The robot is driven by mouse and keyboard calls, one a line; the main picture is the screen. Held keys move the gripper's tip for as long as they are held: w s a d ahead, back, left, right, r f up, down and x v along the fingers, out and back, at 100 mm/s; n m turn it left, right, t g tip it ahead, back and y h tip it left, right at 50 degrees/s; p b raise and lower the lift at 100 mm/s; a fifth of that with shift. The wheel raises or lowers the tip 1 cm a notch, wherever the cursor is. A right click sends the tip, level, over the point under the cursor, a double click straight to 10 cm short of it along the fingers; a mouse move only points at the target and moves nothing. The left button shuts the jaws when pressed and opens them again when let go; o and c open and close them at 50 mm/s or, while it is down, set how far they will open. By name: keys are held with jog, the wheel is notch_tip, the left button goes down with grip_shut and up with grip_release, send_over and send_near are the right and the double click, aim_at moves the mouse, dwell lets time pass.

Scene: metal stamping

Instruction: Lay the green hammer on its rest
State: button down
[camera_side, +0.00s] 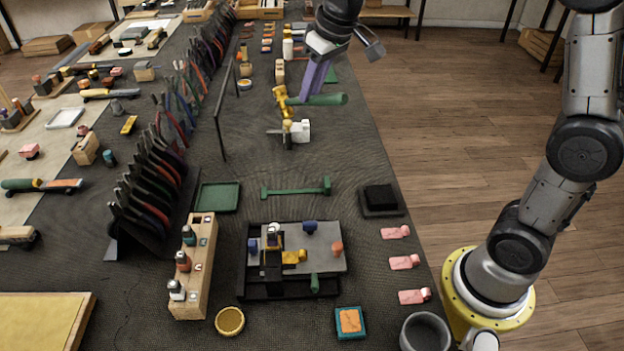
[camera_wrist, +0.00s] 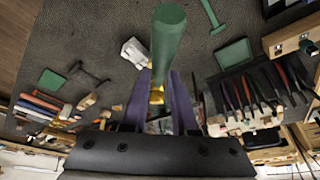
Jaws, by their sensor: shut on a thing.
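The green hammer has a green handle (camera_side: 325,100) and a brass head (camera_side: 282,97). My gripper (camera_side: 306,92), with purple fingers, is shut on it and holds it above the dark mat. The handle extends right of the fingers in the side view. In the wrist view the thick green handle (camera_wrist: 168,45) points up the picture, with a little brass showing between the fingers. A low green bar with a crosspiece at each end (camera_side: 295,190), perhaps the rest, lies on the mat well nearer the side camera. Its end shows at the top of the wrist view (camera_wrist: 210,14). The hammer is apart from it.
A white block with a brass part (camera_side: 298,131) stands near the hammer. A green tray (camera_side: 218,197) lies left of the green bar, a black block (camera_side: 380,200) right of it, a loaded fixture (camera_side: 318,262) in front. A plier rack (camera_side: 150,190) lines the left. Mat around the bar is clear.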

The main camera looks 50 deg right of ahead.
jog(key=shift+w+r, duration=0.2)
jog(key=shift+r, duration=0.05)
jog(key=shift+n+t, duration=0.3)
jog(key=shift+n, duration=0.1)
jog(key=shift+a+f+n+y, duration=0.1)
jog(key=shift+a+n+y, duration=0.2)
jog(key=shift+n, duration=0.2)
jog(key=s+a+f+n+y, duration=0.5)
jog(key=n, duration=0.3)
jog(key=shift+a+f+t+y, duration=0.35)
jog(key=shift+t+y, duration=0.05)
jog(key=shift+f, duration=3.4)
jog(key=shift+f, duration=0.45)
